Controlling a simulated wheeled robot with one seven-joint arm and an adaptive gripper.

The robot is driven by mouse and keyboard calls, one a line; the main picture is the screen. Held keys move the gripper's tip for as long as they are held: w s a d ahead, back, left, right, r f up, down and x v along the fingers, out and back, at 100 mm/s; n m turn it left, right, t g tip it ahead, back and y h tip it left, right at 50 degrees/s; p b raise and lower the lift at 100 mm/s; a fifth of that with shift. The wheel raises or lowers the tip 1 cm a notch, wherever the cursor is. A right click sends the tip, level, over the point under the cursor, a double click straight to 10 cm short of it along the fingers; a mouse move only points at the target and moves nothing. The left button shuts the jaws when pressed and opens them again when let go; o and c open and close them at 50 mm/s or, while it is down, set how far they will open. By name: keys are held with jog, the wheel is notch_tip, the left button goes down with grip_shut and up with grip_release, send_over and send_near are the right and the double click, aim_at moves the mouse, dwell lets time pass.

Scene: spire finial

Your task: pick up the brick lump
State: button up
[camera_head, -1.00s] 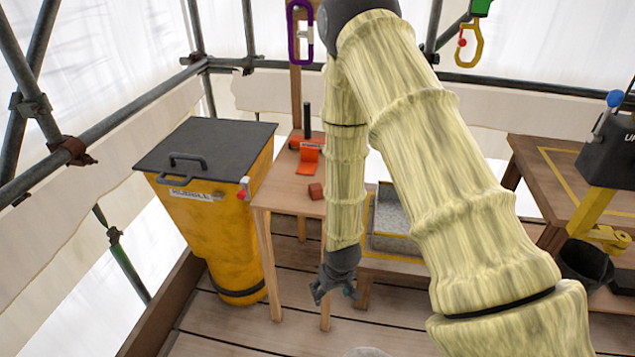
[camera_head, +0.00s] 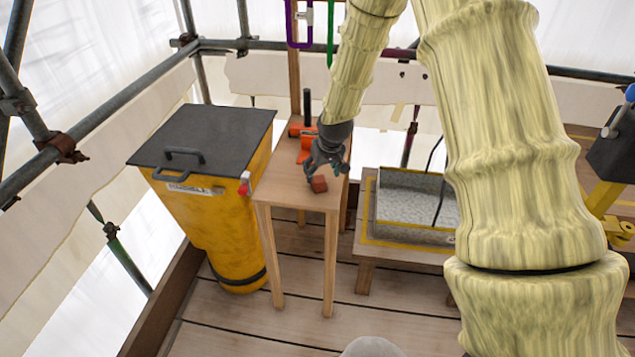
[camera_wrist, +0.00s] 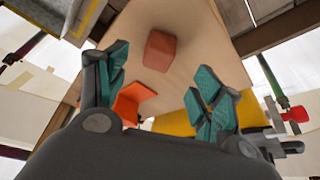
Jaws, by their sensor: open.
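The brick lump (camera_head: 319,184) is a small reddish block lying on the narrow wooden table (camera_head: 285,190), near its right edge. In the wrist view the brick lump (camera_wrist: 160,50) lies ahead of the fingertips, roughly midway between them and apart from both. My gripper (camera_head: 318,172) is just above and behind the lump in the head view. In the wrist view my gripper (camera_wrist: 160,75) has its teal finger pads spread wide with nothing between them.
An orange tool (camera_head: 306,142) with a dark upright handle stands behind on the same table. A yellow chute with a dark lid (camera_head: 205,135) stands close on the left. A grey-filled tray (camera_head: 415,200) is on a low stand to the right.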

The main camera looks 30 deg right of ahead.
aim_at(319, 178)
jog(key=shift+x, duration=1.15)
jog(key=shift+w+p+x, duration=0.25)
jog(key=shift+p+x, duration=0.7)
jog(key=shift+x, duration=1.1)
jog(key=shift+w+d+f, duration=0.2)
jog(key=shift+f, duration=0.25)
jog(key=c, duration=1.2)
jog(key=shift+r, duration=0.1)
jog(key=shift+c, duration=0.2)
